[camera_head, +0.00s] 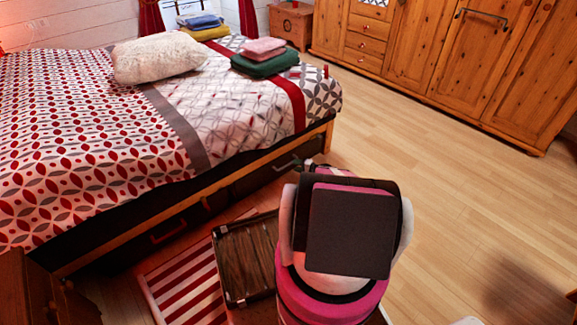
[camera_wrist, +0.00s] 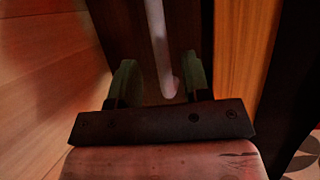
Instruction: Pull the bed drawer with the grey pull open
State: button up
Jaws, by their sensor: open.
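The bed drawer (camera_head: 246,184) is a dark brown front below the light wooden rail on the bed's right side, and it looks closed. Its grey pull (camera_head: 287,166) is a bar on that front, partly behind my arm in the head view. In the wrist view the grey pull (camera_wrist: 158,42) runs down from the top edge and ends between my fingers. My gripper (camera_wrist: 160,78) is open, with one dark green finger on each side of the bar's end. I cannot tell whether either finger touches it. My arm hides the gripper in the head view.
A second drawer with a reddish-brown pull (camera_head: 168,230) is further left under the bed (camera_head: 95,130). A red-striped rug (camera_head: 185,280) and a dark-slatted tray-like object (camera_head: 247,258) lie left of my arm. Wooden floor (camera_head: 430,200) is clear toward the wardrobe (camera_head: 470,60).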

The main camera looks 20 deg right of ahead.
aim_at(290, 164)
jog(key=shift+x, duration=2.8)
grip_shut()
